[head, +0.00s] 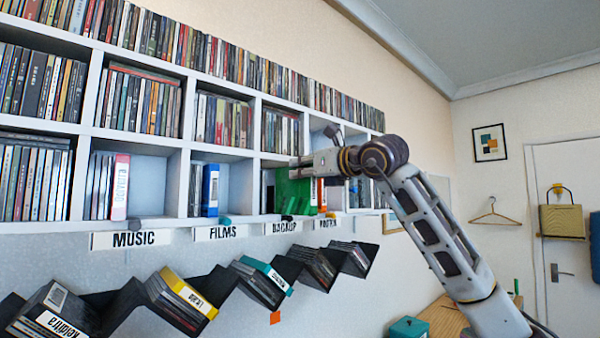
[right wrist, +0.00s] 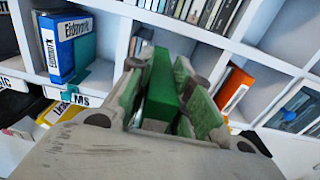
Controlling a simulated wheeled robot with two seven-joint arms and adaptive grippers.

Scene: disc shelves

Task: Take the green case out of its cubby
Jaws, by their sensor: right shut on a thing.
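The green case (head: 293,192) stands upright at the cubby above the BACKUP label (head: 284,227). It covers part of the divider on its right, so at least part of it seems to stick out past the shelf front. My right gripper (head: 300,163) reaches in from the right and is shut on the case. In the right wrist view the green case (right wrist: 162,88) is between my right gripper's two fingers (right wrist: 163,92). How much of the case is still inside the cubby cannot be told. My left gripper is not in view.
An orange case (head: 320,192) stands in the cubby just right. A blue case (head: 210,190) stands above the FILMS label and a pink-and-white one (head: 120,187) above MUSIC. A dark zigzag rack (head: 215,290) with cases hangs below. Packed disc rows (head: 140,100) fill the shelves above.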

